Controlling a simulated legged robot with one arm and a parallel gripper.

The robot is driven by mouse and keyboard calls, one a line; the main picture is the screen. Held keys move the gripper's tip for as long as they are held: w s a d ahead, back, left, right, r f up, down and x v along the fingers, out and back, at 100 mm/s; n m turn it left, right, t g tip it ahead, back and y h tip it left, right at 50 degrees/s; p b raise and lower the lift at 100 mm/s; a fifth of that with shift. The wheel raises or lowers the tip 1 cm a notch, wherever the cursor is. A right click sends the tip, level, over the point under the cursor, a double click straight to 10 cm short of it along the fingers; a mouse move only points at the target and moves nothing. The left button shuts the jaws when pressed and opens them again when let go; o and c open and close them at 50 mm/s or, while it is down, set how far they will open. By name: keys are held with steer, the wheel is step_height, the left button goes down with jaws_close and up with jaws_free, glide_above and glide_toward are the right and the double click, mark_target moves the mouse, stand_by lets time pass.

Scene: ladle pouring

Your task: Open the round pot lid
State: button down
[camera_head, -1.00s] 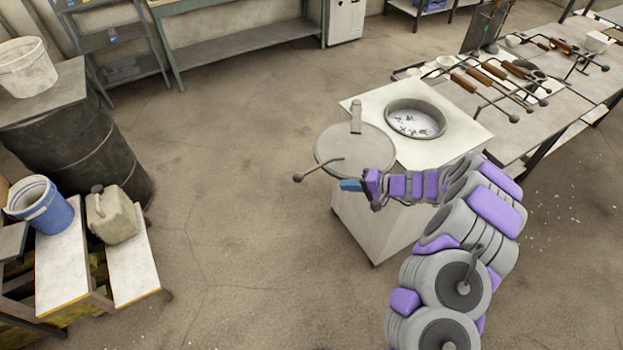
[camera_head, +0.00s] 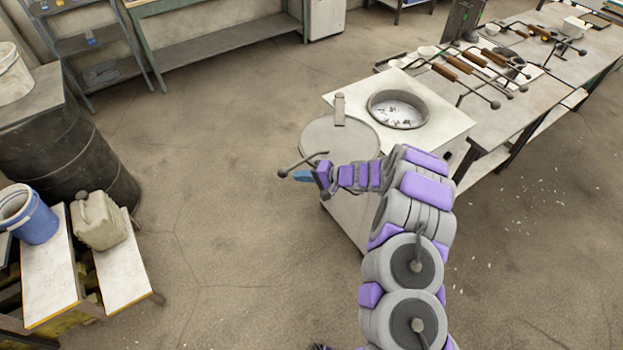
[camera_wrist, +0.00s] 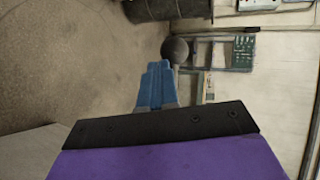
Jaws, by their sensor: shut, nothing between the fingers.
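The round pot lid (camera_head: 338,146) is a flat grey disc, swung aside to the left of the pot (camera_head: 398,108). The pot's round opening is uncovered and shows pale, speckled contents. The lid's thin rod handle ends in a dark ball knob (camera_head: 283,172), which also shows in the wrist view (camera_wrist: 175,50). My gripper (camera_head: 299,176), with blue fingers (camera_wrist: 157,88), is shut and empty. It is beside the rod near the ball knob, on the near side of the lid. I cannot tell whether the fingers touch the rod.
The pot sits in a white box-shaped stand (camera_head: 440,130). A long table (camera_head: 500,125) with ladles and tools adjoins at the right. A dark drum (camera_head: 75,160), a blue bucket (camera_head: 32,220) and a jerrycan (camera_head: 98,222) stand at the left. The floor between is clear.

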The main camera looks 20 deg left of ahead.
steer(key=shift+a+r, duration=0.1)
steer(key=shift+a, duration=0.2)
steer(key=shift+a, duration=0.1)
steer(key=w+a+m+t+b, duration=0.2)
steer(key=a+m+t+b, duration=0.1)
steer(key=a+b, duration=0.7)
steer(key=a, duration=0.3)
steer(key=shift+w+t+h+b, duration=0.25)
steer(key=shift+t+h+b, duration=0.05)
steer(key=shift+t+b, duration=0.1)
steer(key=shift+d, duration=0.1)
